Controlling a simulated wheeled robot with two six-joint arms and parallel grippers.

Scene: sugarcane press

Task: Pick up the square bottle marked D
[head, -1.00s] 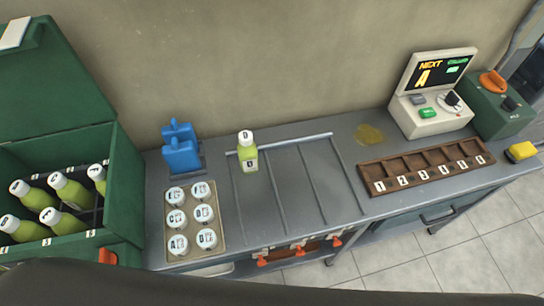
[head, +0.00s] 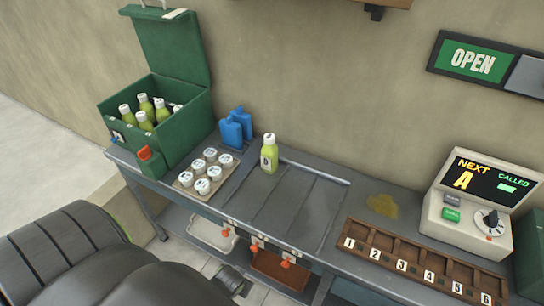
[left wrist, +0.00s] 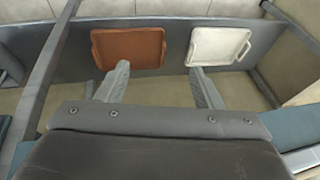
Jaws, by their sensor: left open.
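A square bottle (head: 269,157) of yellow-green juice with a white cap stands upright on the grey counter, at the back left of the ribbed tray section. Its front label has a dark mark too small to read surely; a D showed on its cap earlier. My left arm comes in from the bottom left in the head view, low in front of the counter and well apart from the bottle. In the left wrist view my left gripper (left wrist: 157,82) is open and empty, its fingers pointing toward a lower shelf. My right gripper is out of view.
A green crate (head: 178,137) holds several similar bottles. Blue containers (head: 236,128) and a tray of white lids (head: 180,184) stand left of the bottle. A numbered wooden rack (head: 378,257) and a console (head: 451,222) stand right. Brown (left wrist: 131,47) and white (left wrist: 218,46) trays lie below.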

